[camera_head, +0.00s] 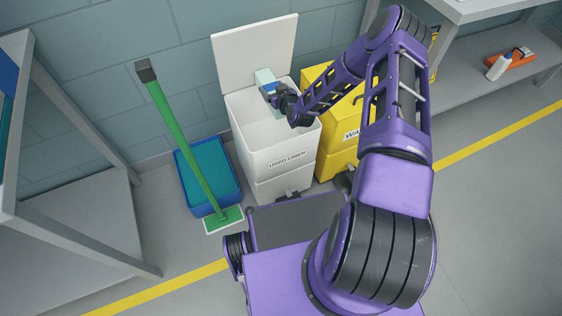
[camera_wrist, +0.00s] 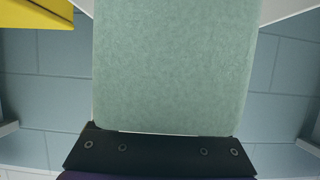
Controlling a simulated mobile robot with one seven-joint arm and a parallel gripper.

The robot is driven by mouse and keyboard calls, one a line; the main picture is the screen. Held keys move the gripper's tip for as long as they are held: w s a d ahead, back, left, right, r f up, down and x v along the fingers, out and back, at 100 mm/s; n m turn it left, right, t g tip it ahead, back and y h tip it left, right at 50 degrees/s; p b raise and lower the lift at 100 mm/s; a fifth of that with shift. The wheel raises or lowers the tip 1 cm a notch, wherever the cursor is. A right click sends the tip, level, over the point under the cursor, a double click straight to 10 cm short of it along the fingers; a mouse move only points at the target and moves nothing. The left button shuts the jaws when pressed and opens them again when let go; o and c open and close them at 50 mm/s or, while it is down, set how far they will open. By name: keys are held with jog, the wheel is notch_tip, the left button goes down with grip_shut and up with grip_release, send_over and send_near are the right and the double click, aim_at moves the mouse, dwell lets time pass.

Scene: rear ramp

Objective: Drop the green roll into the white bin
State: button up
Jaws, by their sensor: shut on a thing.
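The white bin (camera_head: 262,135) stands against the wall, its lid (camera_head: 255,50) raised and a "USED LINEN" label on its front. My gripper (camera_head: 272,90) is over the bin's open top, towards its back. It is shut on the pale green roll (camera_head: 264,76), which shows in front of the raised lid. In the wrist view the green roll (camera_wrist: 172,70) fills the middle of the picture, just beyond the dark gripper body. How far the roll's lower end reaches towards the bin's opening is hidden by the gripper.
A yellow bin (camera_head: 337,150) stands close on the right of the white bin. A grey bench (camera_head: 490,80) holds a white bottle and an orange item.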

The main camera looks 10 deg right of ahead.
jog(key=shift+f, duration=0.6)
jog(key=o, duration=1.6)
jog(key=shift+c, duration=0.2)
jog(key=shift+s, duration=0.1)
jog(key=p+v, duration=0.2)
jog(key=v, duration=1.5)
jog(key=shift+r, duration=0.15)
jog(key=shift+d, duration=0.15)
